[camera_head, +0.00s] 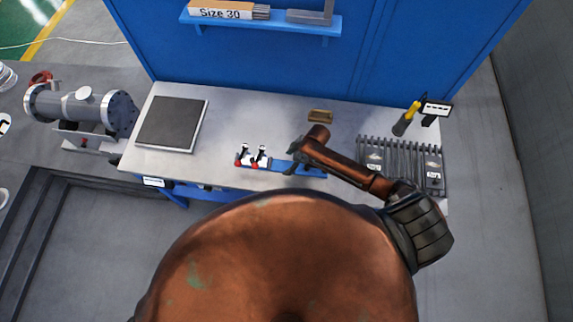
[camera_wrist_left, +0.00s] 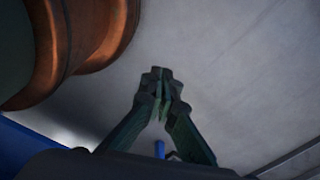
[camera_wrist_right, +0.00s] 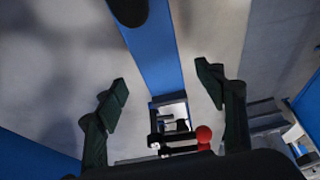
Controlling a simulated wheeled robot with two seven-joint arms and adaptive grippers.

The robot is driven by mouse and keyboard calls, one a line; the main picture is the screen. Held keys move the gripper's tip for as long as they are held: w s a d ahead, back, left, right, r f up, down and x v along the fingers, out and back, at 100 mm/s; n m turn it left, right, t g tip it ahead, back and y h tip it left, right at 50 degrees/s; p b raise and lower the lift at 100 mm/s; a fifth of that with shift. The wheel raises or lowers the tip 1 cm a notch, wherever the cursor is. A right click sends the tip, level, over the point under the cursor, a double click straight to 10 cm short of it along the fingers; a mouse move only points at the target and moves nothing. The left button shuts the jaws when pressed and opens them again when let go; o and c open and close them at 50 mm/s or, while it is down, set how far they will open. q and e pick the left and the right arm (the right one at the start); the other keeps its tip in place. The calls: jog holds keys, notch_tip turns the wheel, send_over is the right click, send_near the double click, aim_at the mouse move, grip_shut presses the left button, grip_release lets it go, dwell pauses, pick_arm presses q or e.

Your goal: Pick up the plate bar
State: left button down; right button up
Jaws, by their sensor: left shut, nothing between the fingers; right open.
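I cannot tell which is the plate bar. My right gripper (camera_head: 291,168) is over the blue bar. In the right wrist view, its open fingers (camera_wrist_right: 163,78) lie either side of the blue bar (camera_wrist_right: 153,52), with a red-knobbed clamp (camera_wrist_right: 190,138) near the bottom. Nothing is held. My left gripper (camera_wrist_left: 160,78) is shut and empty in the left wrist view; the head view does not show it.
A dark square plate (camera_head: 172,124) lies on the bench's left, with clear bench top between it and the clamps. A grey flanged shell (camera_head: 82,108) stands left. A blue wall closes the back.

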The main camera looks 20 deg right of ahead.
aim_at(285, 166)
jog(key=x, duration=0.3)
jog(key=shift+s+d+f, duration=0.1)
jog(key=c, duration=1.3)
pick_arm(q)
jog(key=shift+w+r, duration=0.2)
jog(key=shift+w, duration=0.45)
jog(key=shift+w+r, duration=0.2)
jog(key=shift+w, duration=0.4)
pick_arm(e)
grip_shut()
jog(key=shift+w, duration=0.25)
